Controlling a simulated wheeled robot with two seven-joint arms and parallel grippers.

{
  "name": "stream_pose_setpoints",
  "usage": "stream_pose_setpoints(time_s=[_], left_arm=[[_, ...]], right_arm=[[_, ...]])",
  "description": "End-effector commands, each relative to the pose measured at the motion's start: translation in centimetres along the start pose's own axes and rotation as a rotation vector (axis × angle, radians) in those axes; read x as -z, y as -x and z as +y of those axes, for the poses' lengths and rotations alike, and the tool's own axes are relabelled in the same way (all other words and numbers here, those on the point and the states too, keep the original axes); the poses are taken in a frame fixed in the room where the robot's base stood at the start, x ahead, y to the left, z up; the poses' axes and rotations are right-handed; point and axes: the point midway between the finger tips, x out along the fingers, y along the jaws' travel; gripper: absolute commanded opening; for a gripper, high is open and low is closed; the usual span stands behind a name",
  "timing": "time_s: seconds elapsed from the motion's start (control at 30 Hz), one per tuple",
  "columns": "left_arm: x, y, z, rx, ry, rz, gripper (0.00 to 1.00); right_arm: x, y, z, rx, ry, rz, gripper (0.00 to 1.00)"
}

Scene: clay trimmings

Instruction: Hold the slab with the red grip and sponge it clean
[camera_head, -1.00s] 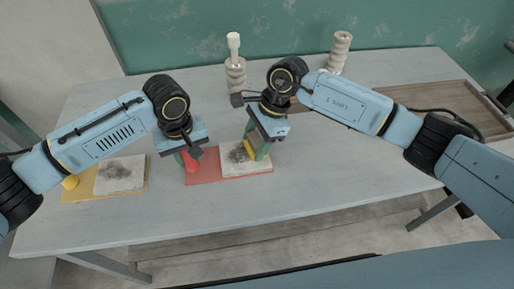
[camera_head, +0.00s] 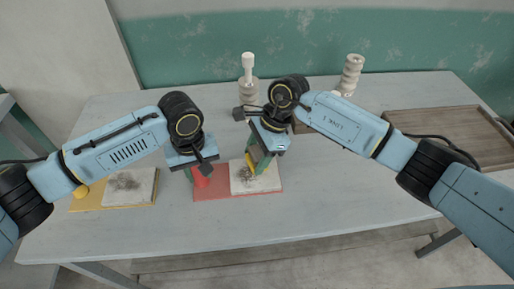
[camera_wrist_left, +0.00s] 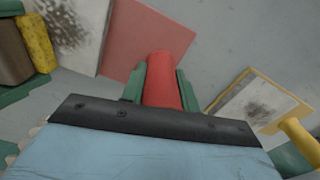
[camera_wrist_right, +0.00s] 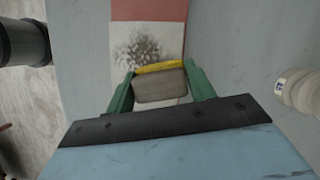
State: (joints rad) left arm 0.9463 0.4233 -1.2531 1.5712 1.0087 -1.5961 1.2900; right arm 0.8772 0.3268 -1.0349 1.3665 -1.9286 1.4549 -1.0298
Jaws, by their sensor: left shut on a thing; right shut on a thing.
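The red board (camera_head: 212,191) lies on the table with a pale slab (camera_head: 267,181) on its right part. A dark smudge marks the slab, also seen in the right wrist view (camera_wrist_right: 170,32). My left gripper (camera_head: 198,177) is shut on the red grip (camera_head: 201,178), which stands on the board's left part; the grip fills the jaws in the left wrist view (camera_wrist_left: 163,78). My right gripper (camera_head: 258,160) is shut on the yellow-edged sponge (camera_head: 250,162), at the slab's left part. The sponge has a brown-grey body in the right wrist view (camera_wrist_right: 160,84). Whether it touches the slab is unclear.
A yellow board (camera_head: 87,203) with a yellow grip (camera_head: 81,191) and another smudged slab (camera_head: 130,187) lies at the left. A wooden tray (camera_head: 440,118) is at the right. Two turned pale pieces (camera_head: 248,85) (camera_head: 350,75) stand at the back. The table front is clear.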

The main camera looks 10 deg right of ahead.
Motion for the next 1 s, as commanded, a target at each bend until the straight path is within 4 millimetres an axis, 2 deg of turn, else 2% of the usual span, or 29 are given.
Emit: stream_pose_setpoints(time_s=[0.8,1.0], left_arm=[[0.1,0.1,0.0,-0.001,0.003,0.003,0.0],[0.1,0.1,0.0,-0.001,0.003,0.003,0.0]], right_arm=[[-1.7,-0.9,7.3,-0.003,0.001,0.0,0.33],[-3.4,-1.5,6.8,-0.003,0.001,-0.001,0.33]])
